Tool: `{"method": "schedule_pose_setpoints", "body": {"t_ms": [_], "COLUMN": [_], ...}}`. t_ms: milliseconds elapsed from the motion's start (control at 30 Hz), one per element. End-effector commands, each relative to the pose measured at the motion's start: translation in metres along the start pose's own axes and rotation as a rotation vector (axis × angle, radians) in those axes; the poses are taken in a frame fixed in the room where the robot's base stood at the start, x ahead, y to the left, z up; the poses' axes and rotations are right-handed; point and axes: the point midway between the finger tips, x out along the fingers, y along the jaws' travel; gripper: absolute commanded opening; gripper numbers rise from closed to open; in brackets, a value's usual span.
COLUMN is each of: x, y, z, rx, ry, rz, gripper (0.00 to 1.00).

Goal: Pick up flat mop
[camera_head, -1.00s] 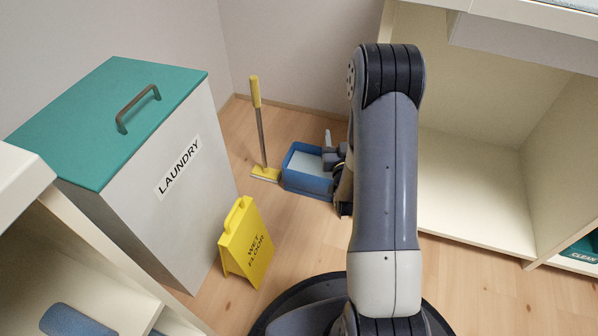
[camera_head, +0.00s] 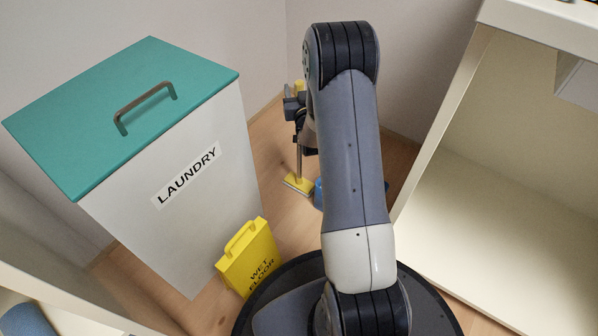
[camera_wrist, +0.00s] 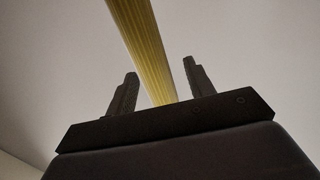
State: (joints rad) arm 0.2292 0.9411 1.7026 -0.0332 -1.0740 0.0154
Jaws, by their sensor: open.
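The flat mop (camera_head: 299,184) stands upright on the floor in the head view, with a yellow head, a grey pole and a yellow grip at the top. My arm and gripper partly cover its pole and grip. In the wrist view its ribbed yellow grip (camera_wrist: 144,48) runs between the two dark fingers of my gripper (camera_wrist: 160,88). The fingers are apart, with a gap on each side of the grip. In the head view my gripper (camera_head: 291,104) is beside the upper part of the mop.
The blue bucket (camera_head: 318,194) is mostly hidden behind my arm. A yellow wet floor sign (camera_head: 250,262) and a white laundry bin (camera_head: 190,225) with a teal lid stand at left. A cream shelf unit (camera_head: 480,215) stands at right.

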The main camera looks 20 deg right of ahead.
Motion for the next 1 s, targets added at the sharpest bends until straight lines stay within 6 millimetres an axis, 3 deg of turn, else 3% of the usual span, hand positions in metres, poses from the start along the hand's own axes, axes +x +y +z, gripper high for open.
{"method": "schedule_pose_setpoints", "body": {"t_ms": [167,767,1000], "x": [-0.0002,-0.0005,-0.0001], "y": [-0.0001,-0.0001,0.0], "z": [-0.0001,0.0001,-0.002], "rx": [0.0,0.0,0.0], "ry": [-0.001,-0.001,0.003], "rz": [0.0,0.0,0.0], "gripper": [0.5,0.01,0.0]}}
